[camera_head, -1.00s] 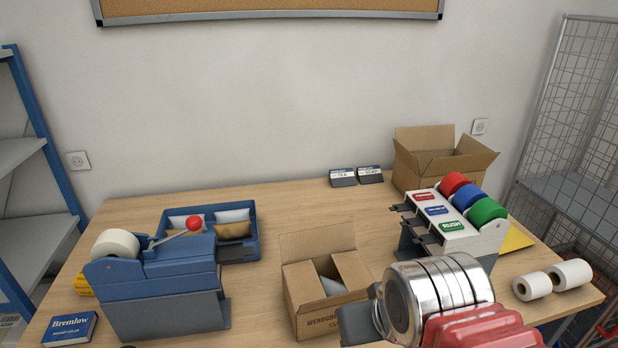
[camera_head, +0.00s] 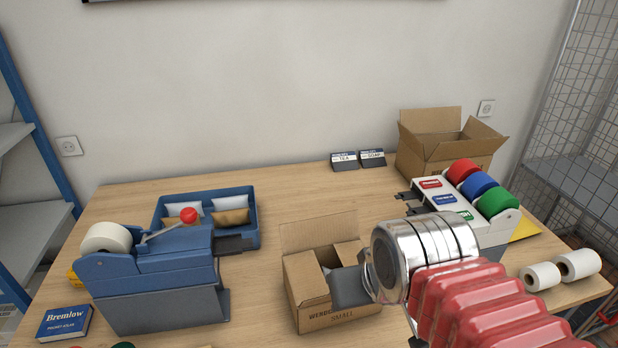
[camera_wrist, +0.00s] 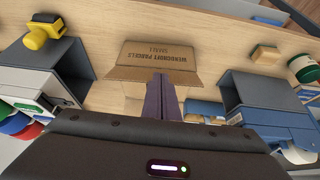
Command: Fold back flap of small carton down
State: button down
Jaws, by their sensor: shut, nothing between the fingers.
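The small carton (camera_head: 308,290) is a brown box on the counter, with its printed front face towards me. Its back flap (camera_head: 318,231) stands up at the far edge. A grey packet shows partly inside, between the side flaps. My gripper (camera_head: 349,286) is over the right part of the carton's top and hides much of that side. In the wrist view the carton's front face (camera_wrist: 152,60) shows upside down beyond my shut, empty fingers (camera_wrist: 161,85). I cannot tell whether the fingers touch the carton; the back flap is not clear in that view.
A blue tape dispenser (camera_head: 150,285) stands left, with a blue tray (camera_head: 160,208) of packets behind it. A label dispenser (camera_head: 440,198) with coloured rolls is close on the right. A larger open carton (camera_head: 440,158) stands behind it. The counter between tray and carton is clear.

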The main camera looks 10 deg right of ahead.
jog(key=w+r+g, duration=0.2)
jog(key=w+r, duration=0.4)
jog(key=w, duration=0.1)
jog(key=w+a+g, duration=0.2)
jog(key=w+g, duration=0.4)
jog(key=w, duration=1.4)
jog(key=shift+a+f+n+g, duration=0.25)
jog(key=shift+a+n+g, duration=0.15)
jog(key=shift+w+f, duration=0.1)
jog(key=shift+f, duration=0.05)
